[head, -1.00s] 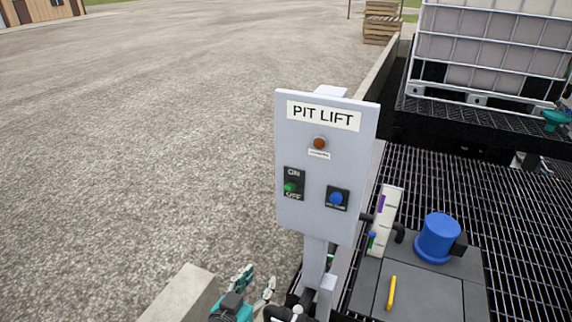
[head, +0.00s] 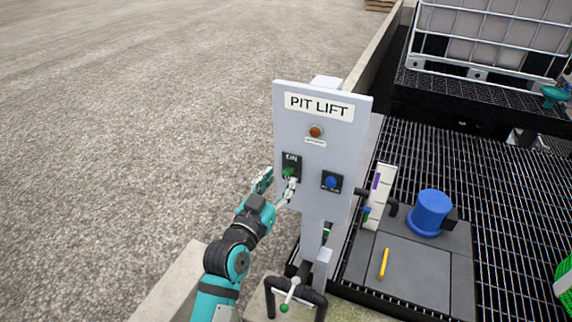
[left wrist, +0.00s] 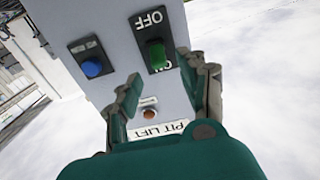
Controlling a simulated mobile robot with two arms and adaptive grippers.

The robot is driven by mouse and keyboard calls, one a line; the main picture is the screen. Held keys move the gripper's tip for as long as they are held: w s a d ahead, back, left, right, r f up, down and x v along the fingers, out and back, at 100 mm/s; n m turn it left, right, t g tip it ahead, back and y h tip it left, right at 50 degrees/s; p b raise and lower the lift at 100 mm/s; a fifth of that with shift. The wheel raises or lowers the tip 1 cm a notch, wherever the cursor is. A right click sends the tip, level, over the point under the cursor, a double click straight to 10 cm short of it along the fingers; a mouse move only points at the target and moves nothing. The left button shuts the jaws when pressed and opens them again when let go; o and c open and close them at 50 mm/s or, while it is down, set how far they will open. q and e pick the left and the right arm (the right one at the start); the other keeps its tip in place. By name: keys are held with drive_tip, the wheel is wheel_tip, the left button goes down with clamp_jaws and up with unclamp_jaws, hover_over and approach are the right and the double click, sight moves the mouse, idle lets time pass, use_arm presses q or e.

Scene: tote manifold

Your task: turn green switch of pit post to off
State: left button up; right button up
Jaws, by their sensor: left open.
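The pit post is a grey panel (head: 315,205) labelled PIT LIFT on a short column. Its green switch (head: 288,172) sits on a black plate at the panel's left, with ON above it; the OFF label is hidden by a finger. In the left wrist view the panel is upside down, and the green switch (left wrist: 156,54) lies between OFF and ON, nearer the ON lettering. My left gripper (head: 277,184) is open and empty just in front of the switch. In the left wrist view its fingers (left wrist: 166,92) are spread to either side, apart from the switch.
A blue button (head: 331,181) and an orange lamp (head: 315,132) are on the same panel. Black pipework with a green-tipped lever (head: 288,292) stands below. A blue motor-like unit (head: 430,212) and a yellow handle (head: 383,263) are at right. Open gravel lies left.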

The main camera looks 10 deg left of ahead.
sight(285, 173)
use_arm(q)
drive_tip(key=p+x, duration=0.1)
drive_tip(key=x, duration=0.3)
drive_tip(key=shift+w+d, duration=0.1)
drive_tip(key=shift+w, duration=0.3)
clamp_jaws()
